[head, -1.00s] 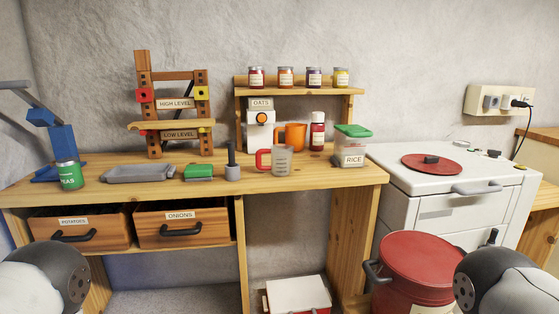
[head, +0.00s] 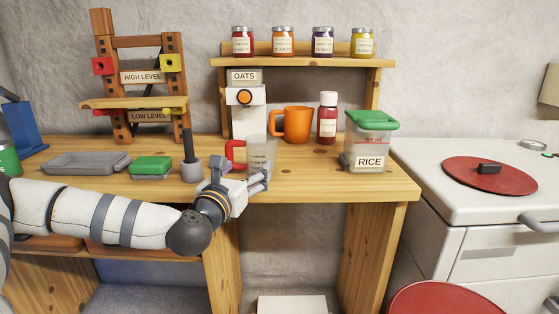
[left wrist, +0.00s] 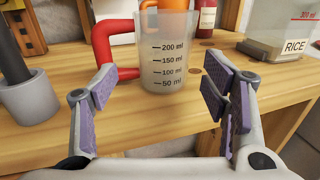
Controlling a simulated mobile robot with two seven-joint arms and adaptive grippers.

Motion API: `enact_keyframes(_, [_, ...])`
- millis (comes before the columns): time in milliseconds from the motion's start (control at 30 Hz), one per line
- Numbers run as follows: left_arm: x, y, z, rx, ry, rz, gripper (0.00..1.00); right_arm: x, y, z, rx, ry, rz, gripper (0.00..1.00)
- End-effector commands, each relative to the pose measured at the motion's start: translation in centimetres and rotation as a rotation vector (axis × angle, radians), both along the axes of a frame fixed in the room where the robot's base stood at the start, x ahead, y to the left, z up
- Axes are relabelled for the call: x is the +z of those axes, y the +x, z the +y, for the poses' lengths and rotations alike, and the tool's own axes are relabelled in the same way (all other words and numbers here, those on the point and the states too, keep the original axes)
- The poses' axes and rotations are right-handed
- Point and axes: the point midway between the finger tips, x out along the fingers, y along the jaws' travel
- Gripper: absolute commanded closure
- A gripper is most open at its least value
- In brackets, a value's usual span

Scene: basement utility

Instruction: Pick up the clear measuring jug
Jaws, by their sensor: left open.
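The clear measuring jug (head: 261,153) stands upright near the front of the wooden workbench, with a red handle on its left side. In the left wrist view the jug (left wrist: 167,55) shows its ml marks and stands just beyond my fingertips. My left gripper (head: 262,180) is in front of the jug, its lower part partly hidden by the fingers in the head view. In the left wrist view my left gripper (left wrist: 160,85) is open and empty, with the jug centred between its two purple-padded fingers. My right gripper is not in view.
A grey mortar with pestle (head: 191,168) stands close left of the jug. The rice container (head: 370,145) is to the right. Bare bench top (head: 310,182) lies right of the jug.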

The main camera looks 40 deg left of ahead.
Motion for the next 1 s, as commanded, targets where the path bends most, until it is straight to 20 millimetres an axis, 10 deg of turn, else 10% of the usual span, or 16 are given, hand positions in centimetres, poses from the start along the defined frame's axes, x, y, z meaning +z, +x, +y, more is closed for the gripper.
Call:
enact_keyframes(433, [0.1,7.1,2.8,-0.004,0.006,0.007,0.32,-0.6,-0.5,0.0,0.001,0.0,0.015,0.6])
enact_keyframes(700, [0.2,7.9,3.1,-0.004,0.002,0.005,0.32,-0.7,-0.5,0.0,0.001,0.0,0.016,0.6])
enact_keyframes(900, [0.2,7.8,3.1,-0.004,0.002,0.005,0.73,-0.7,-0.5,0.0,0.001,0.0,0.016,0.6])
enact_keyframes(1000, [0.2,7.8,3.1,-0.004,0.002,0.004,0.75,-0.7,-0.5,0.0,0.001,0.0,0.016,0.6])
